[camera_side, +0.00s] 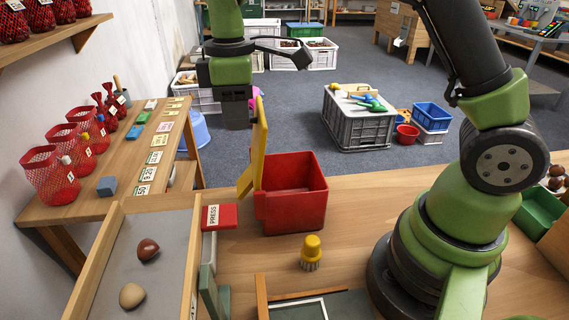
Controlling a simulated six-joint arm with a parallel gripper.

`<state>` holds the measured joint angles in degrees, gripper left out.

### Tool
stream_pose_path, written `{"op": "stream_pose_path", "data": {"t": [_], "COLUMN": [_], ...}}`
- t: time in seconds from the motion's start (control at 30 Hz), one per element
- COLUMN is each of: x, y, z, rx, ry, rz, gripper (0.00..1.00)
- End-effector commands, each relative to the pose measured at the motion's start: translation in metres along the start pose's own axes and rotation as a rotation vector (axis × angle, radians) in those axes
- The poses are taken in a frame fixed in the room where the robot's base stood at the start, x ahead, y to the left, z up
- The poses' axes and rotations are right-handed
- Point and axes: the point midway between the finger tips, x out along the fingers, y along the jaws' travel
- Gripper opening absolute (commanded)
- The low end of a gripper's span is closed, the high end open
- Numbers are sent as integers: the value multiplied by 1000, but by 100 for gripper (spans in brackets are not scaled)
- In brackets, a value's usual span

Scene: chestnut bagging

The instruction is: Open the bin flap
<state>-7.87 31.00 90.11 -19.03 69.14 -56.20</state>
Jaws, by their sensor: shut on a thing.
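A red bin (303,207) stands on the wooden table near the middle of the side view. Its yellow flap (261,145) stands roughly upright at the bin's left side, and the bin's inside shows. A second yellow piece (245,182) juts out to the left, low on the flap. My dark gripper (238,122) is at the flap's upper left, pointing down. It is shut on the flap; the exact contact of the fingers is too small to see.
A wooden tray (192,265) with a chestnut and a pale round object lies at front left. A red PRESS pad (220,217) and a yellow-topped brush (311,252) are near the bin. Red net bags (52,175) line the left table.

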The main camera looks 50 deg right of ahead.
Motion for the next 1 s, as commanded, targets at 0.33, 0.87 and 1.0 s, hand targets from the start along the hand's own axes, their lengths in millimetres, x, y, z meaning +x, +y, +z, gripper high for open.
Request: {"op": "stream_pose_path", "data": {"t": [0.33,0.87,1.0], "x": [0,-42,-57], "y": [0,0,0], "z": [0,0,0], "rx": [0,0,0], "ry": [1,3,2], "rz": [0,3,2], "gripper": [47,47,47]}}
